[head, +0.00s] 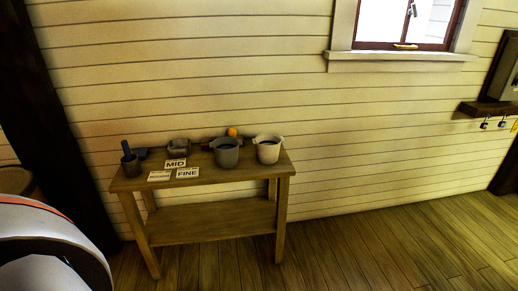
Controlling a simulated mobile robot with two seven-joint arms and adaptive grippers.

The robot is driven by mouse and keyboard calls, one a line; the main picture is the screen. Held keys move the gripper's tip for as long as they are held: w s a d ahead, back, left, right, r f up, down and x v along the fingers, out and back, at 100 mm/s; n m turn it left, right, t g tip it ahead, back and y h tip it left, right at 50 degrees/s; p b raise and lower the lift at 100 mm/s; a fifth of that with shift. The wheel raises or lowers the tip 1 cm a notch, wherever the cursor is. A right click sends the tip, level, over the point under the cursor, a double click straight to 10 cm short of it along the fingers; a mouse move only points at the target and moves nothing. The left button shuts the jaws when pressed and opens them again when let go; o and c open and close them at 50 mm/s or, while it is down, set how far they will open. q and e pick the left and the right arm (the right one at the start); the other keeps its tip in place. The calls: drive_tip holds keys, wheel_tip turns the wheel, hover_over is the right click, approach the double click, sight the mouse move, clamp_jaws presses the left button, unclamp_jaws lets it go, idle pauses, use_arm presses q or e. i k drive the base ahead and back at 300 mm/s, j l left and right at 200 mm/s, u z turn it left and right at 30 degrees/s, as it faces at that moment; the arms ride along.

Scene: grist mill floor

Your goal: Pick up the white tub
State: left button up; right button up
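The white tub (268,150) stands upright near the right end of a wooden table (215,173).
Several cards, one reading MID (176,163) and one FINE (188,173), lie left of the tubs. A dark mortar with pestle (130,163), a grey container (178,148) and an orange ball (232,132) share the tabletop. The table backs onto the plank wall. Floor (390,245) to the right is clear.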

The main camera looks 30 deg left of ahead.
sight(268, 149)
drive_tip(key=u, duration=0.95)
drive_tip(key=i+j+z, duration=0.15)
drive_tip(key=i+j, duration=0.1)
drive_tip(key=i, duration=0.05)
